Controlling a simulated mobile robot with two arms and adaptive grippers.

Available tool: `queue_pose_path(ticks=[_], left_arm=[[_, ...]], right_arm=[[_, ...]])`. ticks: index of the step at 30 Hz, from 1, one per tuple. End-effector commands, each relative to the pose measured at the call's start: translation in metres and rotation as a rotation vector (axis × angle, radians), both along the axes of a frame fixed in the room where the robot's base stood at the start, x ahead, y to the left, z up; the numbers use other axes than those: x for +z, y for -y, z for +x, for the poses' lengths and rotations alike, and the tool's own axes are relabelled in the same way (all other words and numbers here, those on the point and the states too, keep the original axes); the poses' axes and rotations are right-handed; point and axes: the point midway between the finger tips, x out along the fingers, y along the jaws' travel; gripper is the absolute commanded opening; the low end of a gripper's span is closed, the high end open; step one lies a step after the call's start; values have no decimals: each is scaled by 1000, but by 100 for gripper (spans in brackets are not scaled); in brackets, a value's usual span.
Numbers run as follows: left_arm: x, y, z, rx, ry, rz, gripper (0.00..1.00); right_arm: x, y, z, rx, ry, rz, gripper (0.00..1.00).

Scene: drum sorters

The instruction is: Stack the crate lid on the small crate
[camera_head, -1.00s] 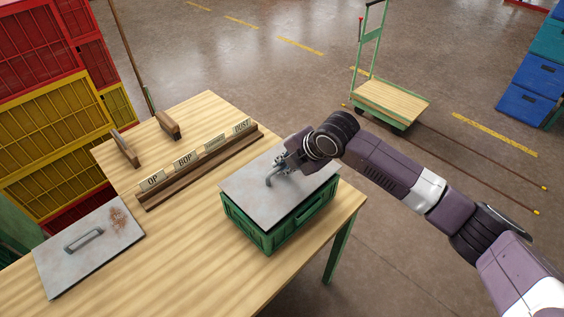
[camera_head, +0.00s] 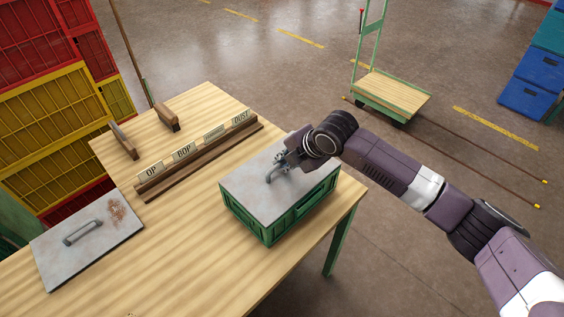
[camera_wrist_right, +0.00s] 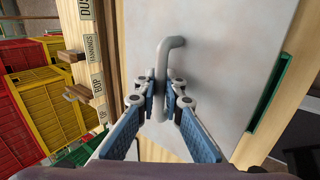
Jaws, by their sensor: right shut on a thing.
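The crate lid (camera_head: 262,178) is a flat grey plate with a bent bar handle (camera_wrist_right: 162,75). It lies over the top of the small green crate (camera_head: 290,217), which stands upright near the table's right corner. The lid looks nearly level and close to the rim; I cannot tell if it touches all around. A strip of green crate (camera_wrist_right: 270,92) shows beyond one lid edge in the right wrist view. My right gripper (camera_head: 277,169) is shut on the handle, its blue-padded fingers (camera_wrist_right: 165,100) on either side of it. My left gripper is out of view.
Another grey lid (camera_head: 110,255) with a rust stain lies on the wooden table (camera_head: 190,270) at left. Red and yellow crates (camera_head: 45,115) are stacked at far left.

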Motion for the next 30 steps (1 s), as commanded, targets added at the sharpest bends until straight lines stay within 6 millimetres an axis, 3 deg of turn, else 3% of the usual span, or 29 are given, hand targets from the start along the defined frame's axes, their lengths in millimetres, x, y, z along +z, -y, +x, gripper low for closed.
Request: queue_pose_path(ticks=[28,30], left_arm=[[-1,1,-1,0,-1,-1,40],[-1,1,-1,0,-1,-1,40]], right_arm=[[-9,0,-1,0,-1,-1,0],[-9,0,-1,0,-2,-2,14]])
